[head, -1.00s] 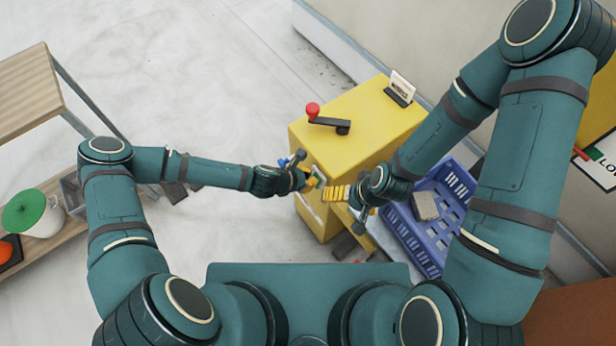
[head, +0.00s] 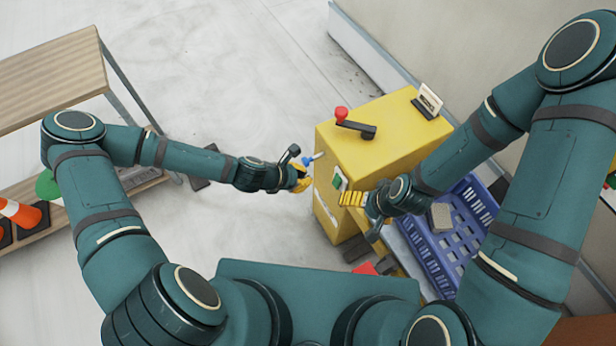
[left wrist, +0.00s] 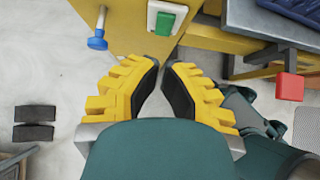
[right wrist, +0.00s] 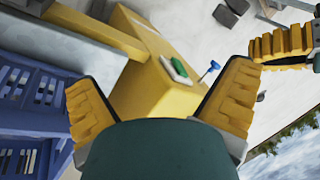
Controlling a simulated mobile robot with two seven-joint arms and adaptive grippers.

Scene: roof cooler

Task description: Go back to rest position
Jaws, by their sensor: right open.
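My left gripper (head: 301,180) is in front of the yellow machine (head: 378,132), apart from its front face. In the left wrist view its fingertips (left wrist: 161,65) are close together with a narrow gap and nothing between them. My right gripper (head: 362,208) is low at the machine's front right. In the right wrist view its fingers (right wrist: 160,78) are spread wide and empty. The machine's green switch (left wrist: 163,18) and blue knob (left wrist: 97,41) show beyond the left fingers. My left gripper's yellow finger also shows in the right wrist view (right wrist: 280,45).
A blue crate (head: 432,258) with a grey block (head: 441,217) stands close to my right arm. A wooden shelf (head: 50,78) with an orange cone (head: 20,213) is on the left. Pale floor is open between shelf and machine.

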